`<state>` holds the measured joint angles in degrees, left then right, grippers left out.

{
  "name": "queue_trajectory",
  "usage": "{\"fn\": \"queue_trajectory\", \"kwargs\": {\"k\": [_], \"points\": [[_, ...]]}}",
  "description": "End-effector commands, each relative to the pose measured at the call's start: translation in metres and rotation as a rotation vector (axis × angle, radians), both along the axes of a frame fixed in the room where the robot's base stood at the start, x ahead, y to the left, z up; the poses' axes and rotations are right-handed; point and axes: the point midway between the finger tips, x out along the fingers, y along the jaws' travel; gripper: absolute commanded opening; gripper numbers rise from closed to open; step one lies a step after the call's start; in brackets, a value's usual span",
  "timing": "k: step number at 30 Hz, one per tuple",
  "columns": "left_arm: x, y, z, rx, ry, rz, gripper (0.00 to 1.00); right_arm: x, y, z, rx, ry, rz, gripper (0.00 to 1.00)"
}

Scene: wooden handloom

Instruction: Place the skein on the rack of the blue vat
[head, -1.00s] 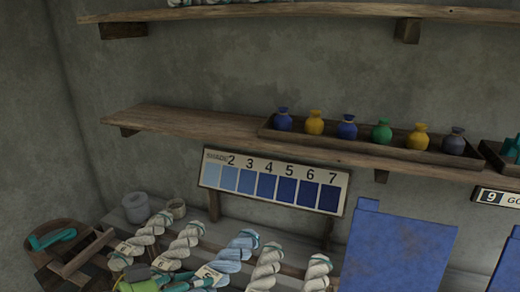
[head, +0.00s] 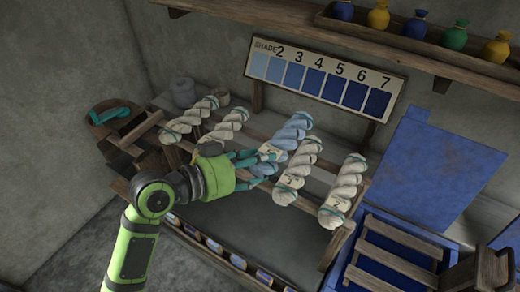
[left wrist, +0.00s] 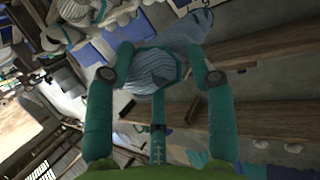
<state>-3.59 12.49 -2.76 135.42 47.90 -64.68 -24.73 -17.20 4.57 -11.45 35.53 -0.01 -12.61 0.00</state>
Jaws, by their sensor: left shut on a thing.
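A light blue skein (head: 293,131) with a paper tag is in the middle of a row of skeins. My left gripper (head: 258,165) is shut on it, with teal fingers around its near end. In the left wrist view the twisted skein (left wrist: 155,68) shows between the fingers (left wrist: 158,88). I cannot tell whether it still touches the rails. The blue vat (head: 335,270) stands at the lower right, with a slatted wooden rack (head: 395,266) over its top. My right gripper is not in view.
Pale skeins (head: 298,170) lie close on both sides of the blue one on a wooden stand (head: 335,158). A shade chart (head: 322,78) stands behind. A large blue panel (head: 435,165) rises behind the vat. A wooden bucket (head: 112,117) is at left.

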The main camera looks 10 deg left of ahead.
Motion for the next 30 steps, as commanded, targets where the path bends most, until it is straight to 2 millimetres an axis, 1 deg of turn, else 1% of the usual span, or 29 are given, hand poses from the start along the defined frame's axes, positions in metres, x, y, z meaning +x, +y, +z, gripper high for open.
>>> {"fn": "queue_trajectory", "kwargs": {"k": [1, 4, 8, 10, 11, 14, 21, 24, 27, 30], "points": [[0.003, -0.014, 0.009, -0.01, -0.013, 0.01, 0.0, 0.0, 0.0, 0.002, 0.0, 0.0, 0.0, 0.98], [0.007, -0.032, 0.017, -0.019, -0.022, 0.033, 0.0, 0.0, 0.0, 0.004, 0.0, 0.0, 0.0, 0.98], [0.009, -0.046, 0.024, -0.026, -0.026, 0.05, 0.0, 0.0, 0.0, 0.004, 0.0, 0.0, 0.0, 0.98], [0.01, -0.046, 0.024, -0.025, -0.025, 0.056, 0.0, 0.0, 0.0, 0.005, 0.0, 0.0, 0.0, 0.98], [0.011, -0.044, 0.022, -0.024, -0.023, 0.057, 0.0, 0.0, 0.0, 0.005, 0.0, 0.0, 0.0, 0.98], [0.015, -0.028, 0.011, -0.023, -0.019, 0.061, 0.0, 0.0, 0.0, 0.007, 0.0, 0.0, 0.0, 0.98], [0.028, 0.027, -0.021, -0.023, -0.019, 0.062, 0.0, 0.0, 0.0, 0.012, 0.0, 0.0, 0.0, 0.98], [0.032, 0.045, -0.032, -0.026, -0.02, 0.062, 0.0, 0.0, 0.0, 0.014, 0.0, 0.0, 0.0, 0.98], [0.036, 0.057, -0.04, -0.025, -0.022, 0.059, 0.0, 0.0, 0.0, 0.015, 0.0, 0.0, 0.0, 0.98], [0.037, 0.063, -0.044, -0.025, -0.024, 0.057, 0.0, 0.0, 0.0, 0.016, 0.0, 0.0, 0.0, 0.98]]}}
